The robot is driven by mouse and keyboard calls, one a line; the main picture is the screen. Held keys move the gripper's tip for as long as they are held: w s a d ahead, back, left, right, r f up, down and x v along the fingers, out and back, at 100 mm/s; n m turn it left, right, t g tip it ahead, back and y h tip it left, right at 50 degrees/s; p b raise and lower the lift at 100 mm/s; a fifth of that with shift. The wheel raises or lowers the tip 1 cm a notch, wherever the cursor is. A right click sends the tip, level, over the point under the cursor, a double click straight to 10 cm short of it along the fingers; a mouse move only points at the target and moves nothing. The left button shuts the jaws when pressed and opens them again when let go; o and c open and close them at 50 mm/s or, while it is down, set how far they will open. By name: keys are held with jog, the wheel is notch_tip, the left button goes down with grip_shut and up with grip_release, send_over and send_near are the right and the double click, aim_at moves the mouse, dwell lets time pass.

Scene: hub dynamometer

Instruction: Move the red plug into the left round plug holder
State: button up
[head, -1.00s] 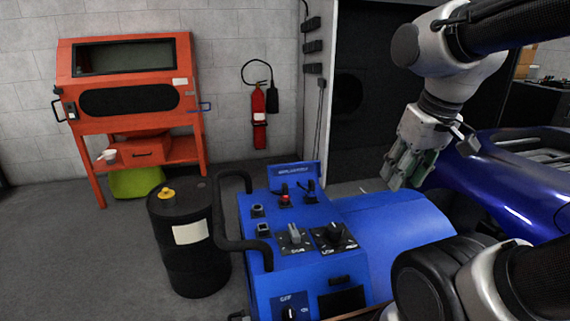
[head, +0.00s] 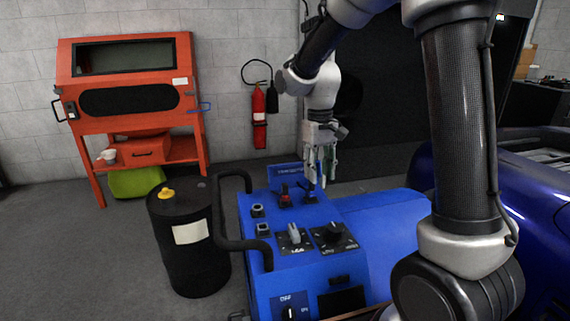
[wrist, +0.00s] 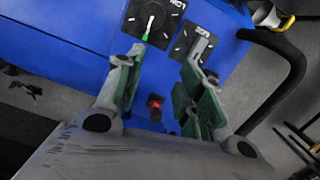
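The red plug (head: 284,198) stands in a black base at the back of the blue machine's sloped panel. In the wrist view the red plug (wrist: 155,105) shows between my spread fingers, beyond their tips, with a gap on both sides. My gripper (head: 321,178) is open and empty, pointing down over the back of the panel, to the right of the plug in the head view. Two small dark fittings with grey centres, a rear one (head: 258,211) and a front one (head: 263,230), sit on the panel's left edge. I cannot tell which part is the left round plug holder.
A selector with a grey handle (head: 294,235) and a black knob (head: 333,232) sit nearer the panel's front. A black rail (head: 232,244) curves along the machine's left side. A black drum (head: 190,265) stands left of it. A blue car (head: 535,205) is at right.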

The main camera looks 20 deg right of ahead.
send_over(285, 184)
jog(key=s+d, duration=0.1)
jog(key=s, duration=0.4)
notch_tip(285, 184, down, 6)
jog(key=shift+m+t, duration=0.4)
jog(key=shift+m, duration=0.2)
jog(key=w, duration=0.3)
jog(key=w+a+r, duration=0.1)
jog(key=shift+w, duration=0.25)
jog(key=shift+w+r, duration=0.2)
jog(key=shift+w, duration=0.1)
jog(key=shift+f, duration=4.45)
grip_shut()
jog(key=shift+r, duration=0.1)
jog(key=shift+r, duration=2)
